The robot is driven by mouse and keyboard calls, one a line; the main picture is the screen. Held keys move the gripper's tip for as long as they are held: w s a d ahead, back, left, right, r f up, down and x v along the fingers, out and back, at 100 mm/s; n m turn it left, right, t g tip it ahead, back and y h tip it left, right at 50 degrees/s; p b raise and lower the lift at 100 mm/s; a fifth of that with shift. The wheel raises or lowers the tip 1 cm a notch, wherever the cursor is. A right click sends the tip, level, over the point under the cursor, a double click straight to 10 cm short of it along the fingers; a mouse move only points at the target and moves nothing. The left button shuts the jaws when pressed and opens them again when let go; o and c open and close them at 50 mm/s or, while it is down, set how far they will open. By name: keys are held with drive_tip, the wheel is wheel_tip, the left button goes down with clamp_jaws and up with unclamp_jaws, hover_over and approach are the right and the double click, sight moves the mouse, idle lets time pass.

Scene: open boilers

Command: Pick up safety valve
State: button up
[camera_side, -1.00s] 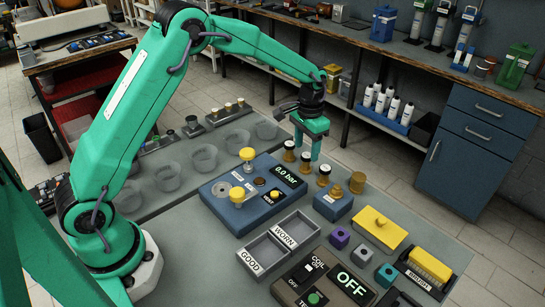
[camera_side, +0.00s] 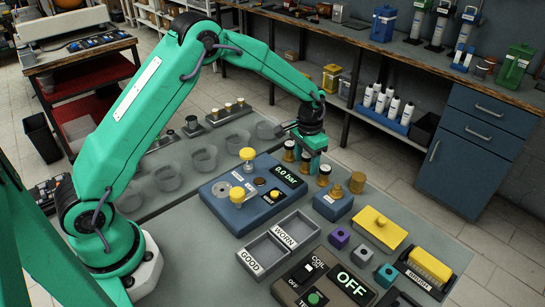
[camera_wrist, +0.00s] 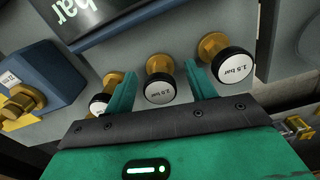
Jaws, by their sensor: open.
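Three brass safety valves with dark caps and white labels stand in a row in the side view: a left one (camera_side: 289,151), a middle one (camera_side: 305,162) and a right one (camera_side: 323,175). In the wrist view, the middle valve (camera_wrist: 160,80) lies between the fingers of my open gripper (camera_wrist: 160,72), with gaps on both sides. A "1.5 bar" valve (camera_wrist: 225,58) is just outside the right finger. Another valve (camera_wrist: 104,92) is partly hidden by the left finger. My gripper (camera_side: 310,164) also shows low over the row in the side view.
A blue block (camera_side: 333,205) and a brass fitting (camera_side: 357,182) stand close to the row. The blue test rig (camera_side: 222,205), its display reading 0.0 bar, is to the left. WORN and GOOD trays (camera_side: 268,262) are in front. Clear cups stand behind left.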

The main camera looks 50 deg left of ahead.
sight(307, 155)
drive_tip(key=shift+c, duration=0.3)
drive_tip(key=c, duration=1.1)
drive_tip(key=shift+o, duration=0.2)
drive_tip(key=shift+r, duration=0.1)
drive_tip(key=shift+r, duration=0.45)
wheel_tip(307, 155, up, 3)
drive_tip(key=shift+r, duration=0.15)
drive_tip(key=s+d+r, duration=0.6)
drive_tip(key=d, duration=0.3)
drive_tip(key=shift+s+d+r, duration=0.25)
drive_tip(key=shift+d+r, duration=0.1)
drive_tip(key=shift+d, duration=0.05)
